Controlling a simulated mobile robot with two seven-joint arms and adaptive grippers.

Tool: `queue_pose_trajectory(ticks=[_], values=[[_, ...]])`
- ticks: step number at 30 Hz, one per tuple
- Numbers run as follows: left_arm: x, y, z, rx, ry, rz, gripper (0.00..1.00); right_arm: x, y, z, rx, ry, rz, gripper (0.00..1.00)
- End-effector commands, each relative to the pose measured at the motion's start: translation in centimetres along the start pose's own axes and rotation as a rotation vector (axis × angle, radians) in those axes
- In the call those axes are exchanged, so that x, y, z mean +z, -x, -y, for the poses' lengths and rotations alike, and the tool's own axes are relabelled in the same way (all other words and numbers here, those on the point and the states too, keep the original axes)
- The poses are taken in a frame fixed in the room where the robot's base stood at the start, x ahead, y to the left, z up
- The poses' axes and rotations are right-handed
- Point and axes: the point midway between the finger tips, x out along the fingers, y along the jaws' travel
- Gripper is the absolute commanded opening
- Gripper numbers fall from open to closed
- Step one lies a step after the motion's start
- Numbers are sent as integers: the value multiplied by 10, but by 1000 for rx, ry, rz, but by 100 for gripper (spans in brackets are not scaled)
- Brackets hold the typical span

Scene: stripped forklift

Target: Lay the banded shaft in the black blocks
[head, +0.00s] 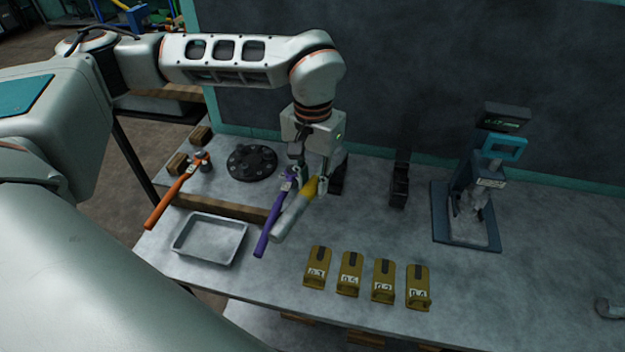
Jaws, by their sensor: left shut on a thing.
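The banded shaft (290,221) is a pale grey cylinder with a yellow band at its upper end. My left gripper (313,187) points down and is shut on it near the yellow band. The shaft slants toward the front left; I cannot tell whether it touches the bench. One black block (399,186) stands on the bench right of the gripper, with clear space between. Another black block (339,178) is just behind the gripper and partly hidden by it. My right gripper is not in view.
A purple-handled tool (267,228) lies close left of the shaft. A grey tray (211,238), an orange-handled tool (172,200) and a dark round flange (252,162) are further left. Several yellow numbered bins (349,274) line the front. A blue-based stand (467,237) is right.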

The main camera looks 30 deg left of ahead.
Motion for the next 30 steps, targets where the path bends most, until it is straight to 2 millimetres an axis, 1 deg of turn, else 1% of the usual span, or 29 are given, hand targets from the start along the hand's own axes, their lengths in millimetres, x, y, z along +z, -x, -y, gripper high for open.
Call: queue_pose_trajectory(ticks=[8,14,22,30], values=[[-24,-6,-8,2,200,-4,0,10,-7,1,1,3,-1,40],[-52,-14,-16,3,448,-2,0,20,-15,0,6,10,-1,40],[-106,-25,-30,6,923,3,0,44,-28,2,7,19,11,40],[-165,-28,-41,10,1440,6,0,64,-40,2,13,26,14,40]])
